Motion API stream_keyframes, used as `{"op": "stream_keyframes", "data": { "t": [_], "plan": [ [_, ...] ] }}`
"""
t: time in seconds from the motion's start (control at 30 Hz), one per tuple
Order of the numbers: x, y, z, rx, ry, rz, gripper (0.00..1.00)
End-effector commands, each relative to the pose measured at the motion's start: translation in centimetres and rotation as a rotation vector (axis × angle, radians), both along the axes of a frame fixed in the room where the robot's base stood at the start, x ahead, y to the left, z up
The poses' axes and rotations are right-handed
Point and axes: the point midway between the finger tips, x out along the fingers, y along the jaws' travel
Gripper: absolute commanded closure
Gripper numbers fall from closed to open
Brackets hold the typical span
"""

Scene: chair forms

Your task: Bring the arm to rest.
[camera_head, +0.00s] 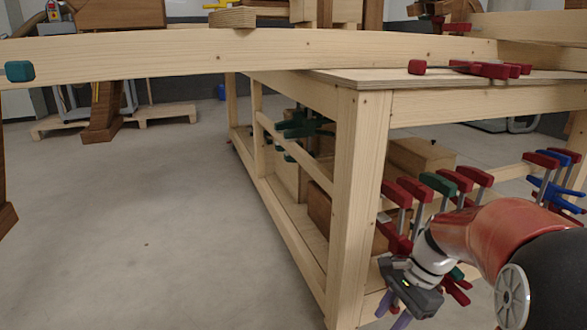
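My arm (490,235) comes in from the lower right corner, with a red-brown link and a dark rounded joint close to the camera. My gripper (392,312) hangs at its end, pointing down and slightly left. It is in front of the right part of the wooden workbench (360,190), near the bench's front leg. The fingers are small, dark and purplish, partly cut by the bottom edge. I cannot tell how far apart they are, and I see nothing held in them.
Red, green and blue clamps (440,185) hang on a rail just behind my arm. A long wooden beam (250,55) crosses above the bench and floor. A red clamp (480,69) lies on the benchtop. The concrete floor (150,230) at left is clear.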

Motion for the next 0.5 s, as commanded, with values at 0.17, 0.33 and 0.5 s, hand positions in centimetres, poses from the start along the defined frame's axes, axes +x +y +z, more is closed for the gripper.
{"op": "stream_keyframes", "data": {
  "t": [0.17, 0.33, 0.5],
  "plan": [
    [-4.4, 2.2, 2.6, -0.167, -0.242, 0.333, 0.67],
    [-8.2, 3.4, 3.9, -0.316, -0.437, 0.628, 0.67],
    [-10.9, 3.8, 4.3, -0.426, -0.566, 0.836, 0.67]
  ]
}}
